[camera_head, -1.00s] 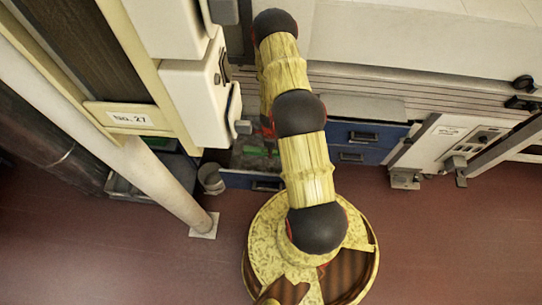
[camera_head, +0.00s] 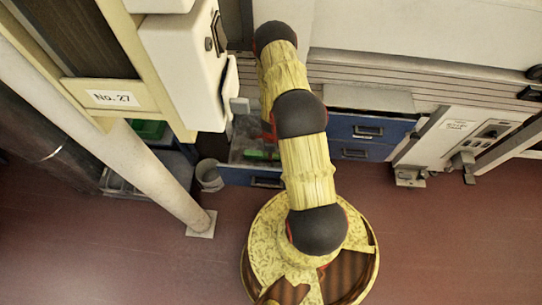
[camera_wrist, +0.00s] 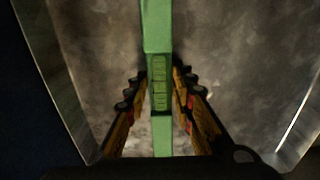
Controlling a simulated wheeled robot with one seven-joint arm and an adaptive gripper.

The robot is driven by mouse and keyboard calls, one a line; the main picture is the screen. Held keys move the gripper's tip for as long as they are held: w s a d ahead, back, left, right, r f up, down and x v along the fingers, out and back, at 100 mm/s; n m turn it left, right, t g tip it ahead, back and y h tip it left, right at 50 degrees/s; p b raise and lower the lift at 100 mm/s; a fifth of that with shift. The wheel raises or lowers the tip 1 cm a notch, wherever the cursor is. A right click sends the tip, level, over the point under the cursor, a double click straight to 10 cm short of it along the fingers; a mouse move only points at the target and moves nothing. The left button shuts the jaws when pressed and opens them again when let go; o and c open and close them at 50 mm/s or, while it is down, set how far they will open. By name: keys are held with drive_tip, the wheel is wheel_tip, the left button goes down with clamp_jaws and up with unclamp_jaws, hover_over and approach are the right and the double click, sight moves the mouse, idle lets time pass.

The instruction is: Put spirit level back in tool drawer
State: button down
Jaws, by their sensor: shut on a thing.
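The green spirit level (camera_wrist: 157,28) runs lengthwise through the wrist view, between the two fingers of my gripper (camera_wrist: 156,88). My gripper is shut on it. Below it is the grey metal floor of the open tool drawer (camera_wrist: 245,65), with its side walls at both edges. In the head view, the open drawer with its blue front (camera_head: 234,176) stands out from the blue cabinet, left of my arm. A bit of green shows inside it. My gripper is mostly hidden there behind my arm. I cannot tell whether the level touches the drawer floor.
Shut blue drawers (camera_head: 366,131) are right of my arm. A white machine cabinet (camera_head: 185,70) and a slanted pale post (camera_head: 150,175) stand at the left. A small grey bucket (camera_head: 210,176) is beside the open drawer. The red floor is clear at the right.

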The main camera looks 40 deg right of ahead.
drive_tip(key=shift+f, duration=0.15)
drive_tip(key=c, duration=1.5)
unclamp_jaws()
wheel_tip(320, 180, up, 12)
drive_tip(key=p, duration=0.8)
drive_tip(key=shift+r+p, duration=0.2)
drive_tip(key=shift+p, duration=0.15)
